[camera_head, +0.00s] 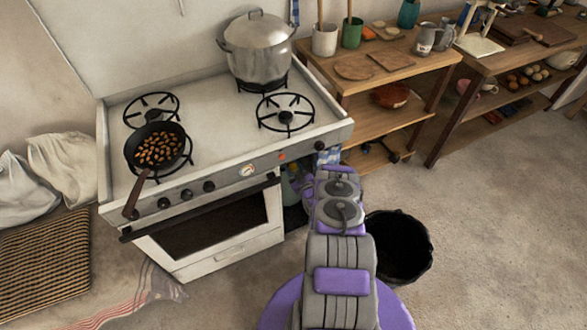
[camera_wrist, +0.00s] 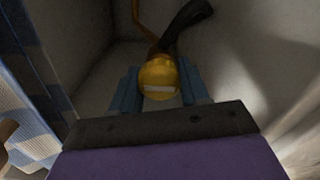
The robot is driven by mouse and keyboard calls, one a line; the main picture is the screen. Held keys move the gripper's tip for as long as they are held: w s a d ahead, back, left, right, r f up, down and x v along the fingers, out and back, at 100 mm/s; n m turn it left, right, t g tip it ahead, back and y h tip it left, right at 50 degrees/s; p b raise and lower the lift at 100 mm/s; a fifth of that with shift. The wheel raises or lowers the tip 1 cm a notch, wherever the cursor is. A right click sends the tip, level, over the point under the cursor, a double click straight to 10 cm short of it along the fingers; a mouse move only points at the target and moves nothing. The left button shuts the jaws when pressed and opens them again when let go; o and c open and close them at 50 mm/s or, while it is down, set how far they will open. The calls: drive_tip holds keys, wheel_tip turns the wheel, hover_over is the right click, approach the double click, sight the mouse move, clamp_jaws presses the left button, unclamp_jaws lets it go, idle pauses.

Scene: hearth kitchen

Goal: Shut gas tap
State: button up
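In the wrist view a round yellow brass fitting (camera_wrist: 158,78), which looks like the gas tap, has a pale bar across its front. My gripper (camera_wrist: 160,88) has its two blue fingers apart, one on each side of the fitting. I cannot tell whether they touch it. A copper-brown pipe (camera_wrist: 141,18) and a black hose or lever (camera_wrist: 186,22) run up behind it. In the head view my arm reaches down beside the right side of the white stove (camera_head: 225,240), and the gripper and tap are not clearly visible there.
A blue checked cloth (camera_wrist: 25,85) hangs close on the left in the wrist view. A dark bin (camera_head: 398,247) stands right of my arm. The stove carries a pan of nuts (camera_head: 158,148) and a steel pot (camera_head: 257,50). A wooden shelf (camera_head: 385,120) stands beyond; floor lies clear right.

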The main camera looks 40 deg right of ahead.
drive_tip(key=c, duration=0.3)
drive_tip(key=m, duration=0.3)
drive_tip(key=shift+m, duration=0.4)
drive_tip(key=m, duration=0.4)
drive_tip(key=shift+d+m, duration=0.15)
drive_tip(key=shift+m, duration=0.15)
drive_tip(key=m, duration=0.4)
drive_tip(key=shift+d, duration=0.1)
drive_tip(key=m, duration=0.5)
drive_tip(key=shift+d, duration=0.1)
drive_tip(key=shift+m, duration=0.4)
drive_tip(key=shift+s, duration=0.1)
